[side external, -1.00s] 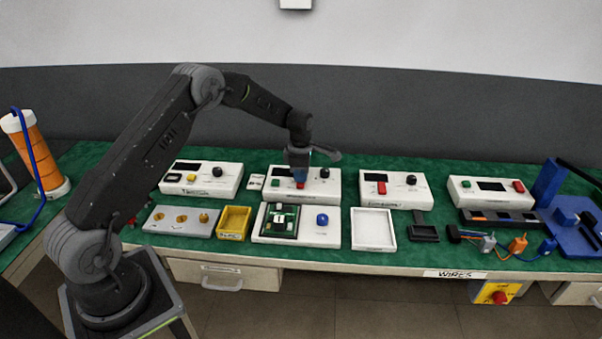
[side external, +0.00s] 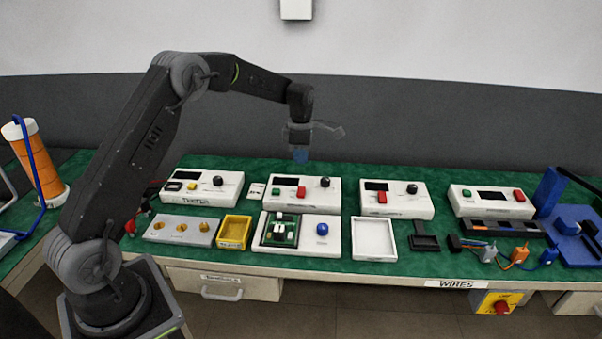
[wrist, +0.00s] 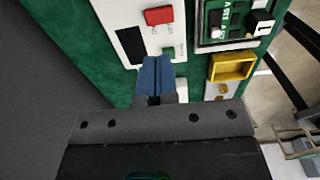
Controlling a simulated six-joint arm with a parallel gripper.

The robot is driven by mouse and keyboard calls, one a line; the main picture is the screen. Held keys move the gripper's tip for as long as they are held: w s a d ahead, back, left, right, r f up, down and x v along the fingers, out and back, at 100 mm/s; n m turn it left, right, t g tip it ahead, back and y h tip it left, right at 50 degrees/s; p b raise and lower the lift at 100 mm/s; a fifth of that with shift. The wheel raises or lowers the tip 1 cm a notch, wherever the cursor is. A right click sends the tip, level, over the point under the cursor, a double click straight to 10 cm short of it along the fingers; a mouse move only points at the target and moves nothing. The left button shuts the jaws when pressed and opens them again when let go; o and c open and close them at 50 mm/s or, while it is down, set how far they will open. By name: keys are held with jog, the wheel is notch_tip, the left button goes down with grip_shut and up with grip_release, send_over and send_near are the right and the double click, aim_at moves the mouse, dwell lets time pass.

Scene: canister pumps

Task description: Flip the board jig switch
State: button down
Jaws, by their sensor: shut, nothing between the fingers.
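The board jig (side external: 320,242) is a white base holding a green circuit board (side external: 280,231) on its left and a blue knob (side external: 321,229) on its right. Directly behind it stands a white control box (side external: 316,205) with a dark display, a green button, a red rocker switch (side external: 301,193) and a black knob. In the wrist view, the red switch (wrist: 158,16) shows beyond the fingertips, with the board (wrist: 225,20) at upper right. My gripper (side external: 300,157) hangs above the back of this box, clear of it. Its blue fingers (wrist: 154,75) are shut and empty.
Similar white control boxes stand to the left (side external: 203,188) and right (side external: 396,200) of this one. A yellow tray (side external: 234,232) sits left of the jig, and a white tray (side external: 373,238) right of it. The air around my gripper is free.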

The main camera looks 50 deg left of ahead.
notch_tip(320, 180, up, 4)
send_over(302, 188)
jog(key=s, duration=0.1)
jog(key=shift+d+r, duration=0.15)
jog(key=shift+d, duration=0.25)
jog(key=shift+w+a, duration=0.45)
jog(key=shift+w, duration=0.05)
notch_tip(302, 188, down, 14)
jog(key=shift+f, duration=0.15)
dwell(0.4)
